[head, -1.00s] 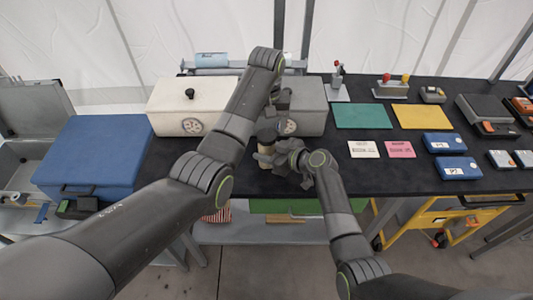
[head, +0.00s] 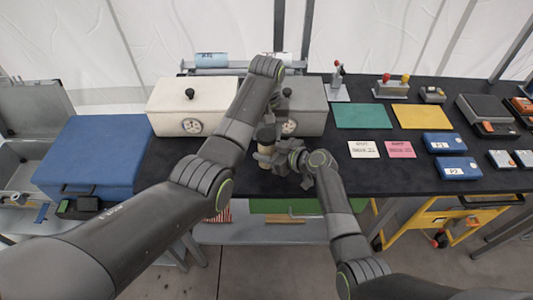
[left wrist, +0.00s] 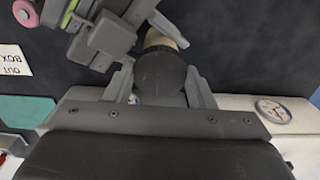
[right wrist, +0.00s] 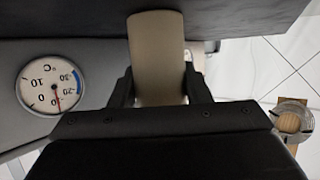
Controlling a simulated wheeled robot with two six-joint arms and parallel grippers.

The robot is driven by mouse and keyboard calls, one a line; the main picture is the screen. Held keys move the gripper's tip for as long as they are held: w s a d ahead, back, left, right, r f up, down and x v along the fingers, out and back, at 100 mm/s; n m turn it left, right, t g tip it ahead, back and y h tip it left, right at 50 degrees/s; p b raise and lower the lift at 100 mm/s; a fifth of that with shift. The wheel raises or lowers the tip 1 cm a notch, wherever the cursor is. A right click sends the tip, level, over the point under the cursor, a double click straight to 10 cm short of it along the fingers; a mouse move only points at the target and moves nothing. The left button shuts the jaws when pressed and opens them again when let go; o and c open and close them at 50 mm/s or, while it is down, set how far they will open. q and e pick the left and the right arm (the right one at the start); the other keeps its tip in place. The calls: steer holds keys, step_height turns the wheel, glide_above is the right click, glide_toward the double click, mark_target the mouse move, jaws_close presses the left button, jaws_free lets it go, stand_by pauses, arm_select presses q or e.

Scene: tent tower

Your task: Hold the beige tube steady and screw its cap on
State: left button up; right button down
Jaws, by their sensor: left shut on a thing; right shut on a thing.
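The beige tube (right wrist: 157,58) stands upright over the black table, between the fingers of my right gripper (right wrist: 158,88). In the head view its lower end (head: 270,158) shows beside that gripper. The dark round cap (left wrist: 160,72) is between the fingers of my left gripper (left wrist: 160,88), directly above the tube. A bit of the beige tube (left wrist: 164,37) shows past the cap in the left wrist view. Both grippers are shut on their things. I cannot tell how far the cap sits on the tube, as the fingers hide the joint.
A cream box (head: 180,105) and a grey box (head: 308,110), both with dials, stand behind the tube. A blue cooler (head: 95,155) is at the left. Green and yellow mats (head: 362,116), cards and blue cases lie to the right. The table's front edge is close.

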arm_select(q)
steer(key=m, duration=0.4)
steer(key=shift+m, duration=0.4)
steer(key=o, duration=1.1)
steer(key=shift+o, duration=0.3)
steer(key=shift+d, duration=0.1)
arm_select(e)
steer(key=shift+a, duration=0.1)
arm_select(q)
steer(key=shift+s+d, duration=0.1)
steer(key=shift+d, duration=0.05)
steer(key=r, duration=0.6)
steer(key=shift+a+r, duration=0.2)
steer(key=shift+r, duration=0.15)
arm_select(e)
steer(key=shift+s+f, duration=0.15)
steer(key=shift+f, duration=0.05)
arm_select(q)
steer(key=shift+a+r, duration=0.1)
steer(key=shift+r, duration=0.4)
arm_select(e)
steer(key=shift+r, duration=0.1)
arm_select(q)
steer(key=shift+a, duration=0.1)
